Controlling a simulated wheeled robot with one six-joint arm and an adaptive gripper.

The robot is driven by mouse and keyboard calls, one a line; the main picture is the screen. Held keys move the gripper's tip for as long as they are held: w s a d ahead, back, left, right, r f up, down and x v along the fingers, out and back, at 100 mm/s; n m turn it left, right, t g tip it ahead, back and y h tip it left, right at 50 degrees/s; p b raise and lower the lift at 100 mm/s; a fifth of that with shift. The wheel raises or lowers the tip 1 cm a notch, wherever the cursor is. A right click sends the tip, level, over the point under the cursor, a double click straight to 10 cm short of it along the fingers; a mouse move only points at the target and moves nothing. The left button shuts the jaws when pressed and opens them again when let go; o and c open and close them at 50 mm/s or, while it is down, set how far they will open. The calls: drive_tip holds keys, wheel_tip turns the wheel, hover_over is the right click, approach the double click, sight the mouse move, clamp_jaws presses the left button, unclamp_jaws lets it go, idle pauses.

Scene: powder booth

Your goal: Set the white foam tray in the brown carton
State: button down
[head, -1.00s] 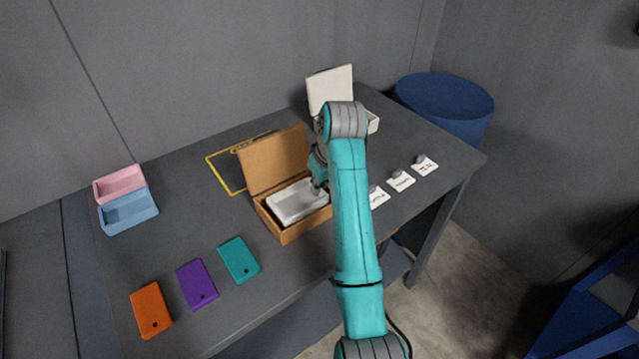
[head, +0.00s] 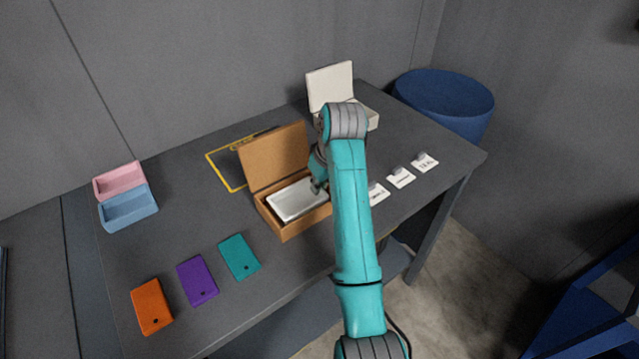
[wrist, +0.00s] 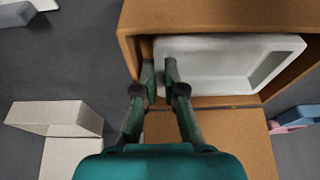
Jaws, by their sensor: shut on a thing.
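The white foam tray (head: 297,199) is inside the open brown carton (head: 287,232), low between its walls. Whether it rests on the carton floor cannot be told. In the wrist view my gripper (wrist: 160,72) is shut on one rim of the tray (wrist: 205,70), with a finger on each side of that wall. The carton's wall (wrist: 128,38) is close beside the outer finger. In the head view my gripper (head: 319,184) is partly hidden by my arm, which also covers the carton's right end. The carton's lid (head: 272,160) stands up at the back.
An open white box (head: 331,90) stands behind my arm. White labelled cards (head: 402,178) lie to the right. Pink (head: 120,182) and blue (head: 128,208) trays sit at the left. Teal (head: 239,257), purple (head: 197,281) and orange (head: 151,307) plates lie in front. A yellow-edged dark panel (head: 226,172) lies behind the carton.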

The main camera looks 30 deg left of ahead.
drive_tip(key=c, duration=1.2)
unclamp_jaws()
